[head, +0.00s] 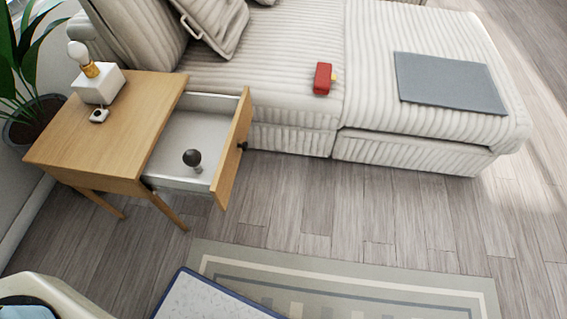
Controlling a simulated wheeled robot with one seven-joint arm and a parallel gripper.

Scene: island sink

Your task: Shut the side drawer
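The side drawer (230,150) belongs to the wooden side table (110,125) at the left in the head view. It is pulled well out toward the right. My gripper is not in view.
A striped sofa (400,140) stands behind and right of the drawer, with a red object (323,78) and a grey mat (450,83) on it. A lamp (97,82) stands on the table. Wooden floor right of the drawer is clear; a rug (400,292) lies nearer.

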